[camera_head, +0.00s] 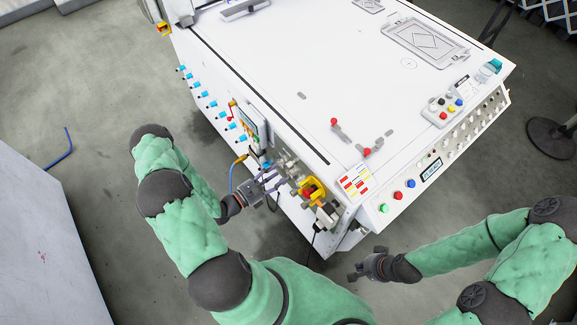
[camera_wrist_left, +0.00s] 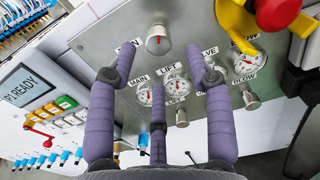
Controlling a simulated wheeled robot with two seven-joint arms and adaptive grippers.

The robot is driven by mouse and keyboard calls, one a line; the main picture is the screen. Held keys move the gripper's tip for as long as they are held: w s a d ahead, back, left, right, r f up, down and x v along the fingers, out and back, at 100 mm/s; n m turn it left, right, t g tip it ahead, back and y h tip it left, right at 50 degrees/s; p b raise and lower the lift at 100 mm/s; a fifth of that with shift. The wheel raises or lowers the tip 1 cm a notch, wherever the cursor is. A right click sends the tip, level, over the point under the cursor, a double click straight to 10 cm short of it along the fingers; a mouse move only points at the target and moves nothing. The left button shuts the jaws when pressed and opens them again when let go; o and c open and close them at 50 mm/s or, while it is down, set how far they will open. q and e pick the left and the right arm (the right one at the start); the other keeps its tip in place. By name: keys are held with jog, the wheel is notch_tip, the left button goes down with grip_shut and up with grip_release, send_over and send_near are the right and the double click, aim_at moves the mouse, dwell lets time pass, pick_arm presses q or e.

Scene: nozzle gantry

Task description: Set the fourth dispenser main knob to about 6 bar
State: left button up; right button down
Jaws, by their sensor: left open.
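A grey control panel (camera_wrist_left: 90,38) fills the upper middle of the left wrist view; in the head view its fittings (camera_head: 289,166) are small. Round gauges labelled MAIN (camera_wrist_left: 144,96), LIFT (camera_wrist_left: 173,88) and one partly hidden by a finger sit in a row. A large metal knob (camera_wrist_left: 158,40) with a red mark is above them. Smaller knobs show below the LIFT gauge (camera_wrist_left: 181,117) and at right (camera_wrist_left: 249,97). I cannot make out the MAIN knob for certain. My left gripper (camera_head: 272,181) is open before the panel, fingers spread around the gauges. My right gripper (camera_head: 360,272) hangs apart from the machine.
A yellow bracket with a red emergency button (camera_wrist_left: 278,10) projects right of the panel. A display reading READY (camera_wrist_left: 27,85) with coloured buttons is at left. Blue-tipped fittings (camera_head: 203,94) line the machine's side. Floor between my right gripper and the machine is clear.

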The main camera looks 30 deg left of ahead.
aim_at(287, 168)
pick_arm(q)
jog(key=shift+b+x, duration=0.35)
jog(key=shift+x, duration=2.8)
jog(key=shift+c, duration=0.3)
grip_shut()
